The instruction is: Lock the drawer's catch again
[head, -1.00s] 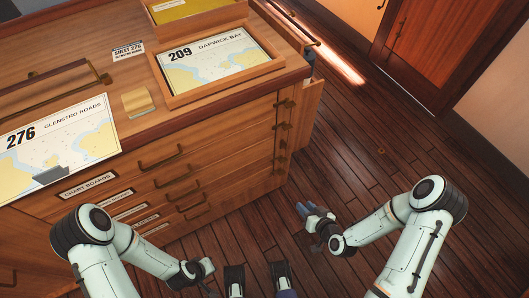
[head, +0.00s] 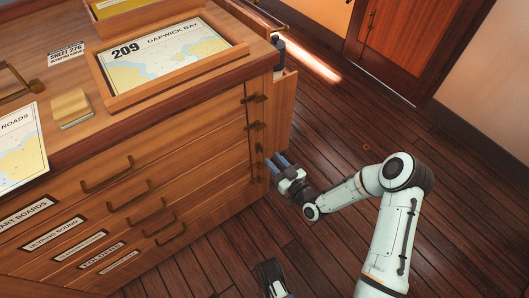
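The wooden chart chest (head: 90,150) fills the left, with a column of labelled drawers and brass pull handles (head: 107,176). All drawer fronts look flush. Brass catches (head: 256,125) run down the front's right edge; the top one (head: 254,98) and the one below the middle stick out sideways. Their exact lock positions are too small to tell. My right gripper (head: 275,163) is at the chest's right front corner, beside the lower catches. Its two blue fingers are apart and point at the chest; it partly hides the lowest catches. I see nothing held.
A framed chart board marked 209 (head: 165,60), a tan block (head: 70,107) and another chart board (head: 20,145) lie on the chest top. An upright wooden panel (head: 284,110) stands at the chest's right side. The plank floor (head: 335,130) is clear towards the door (head: 405,45).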

